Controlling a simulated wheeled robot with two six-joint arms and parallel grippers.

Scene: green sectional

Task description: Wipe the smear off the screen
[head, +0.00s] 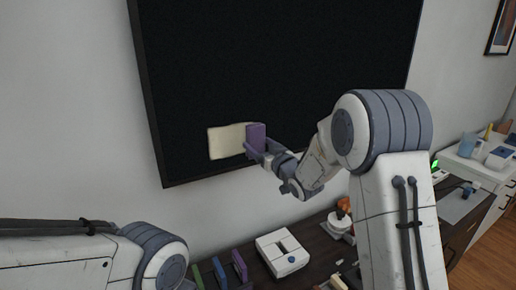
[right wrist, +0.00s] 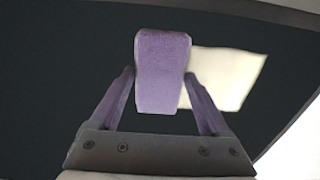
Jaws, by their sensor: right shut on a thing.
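The dark screen (head: 280,60) hangs on the wall and also fills much of the right wrist view (right wrist: 60,70). A cream, roughly rectangular smear (head: 226,142) is on its lower left part; in the right wrist view the smear (right wrist: 228,75) shows to the right of a purple block. My right gripper (head: 259,150) is shut on this purple block (head: 256,134), which also shows between the fingers in the right wrist view (right wrist: 162,70). The block is at the smear's right edge and may hide part of it. I cannot tell whether it touches the screen. My left gripper is out of view.
Below the screen is a dark cabinet top (head: 315,232) with a white device (head: 282,253) and several upright coloured pieces (head: 220,272).

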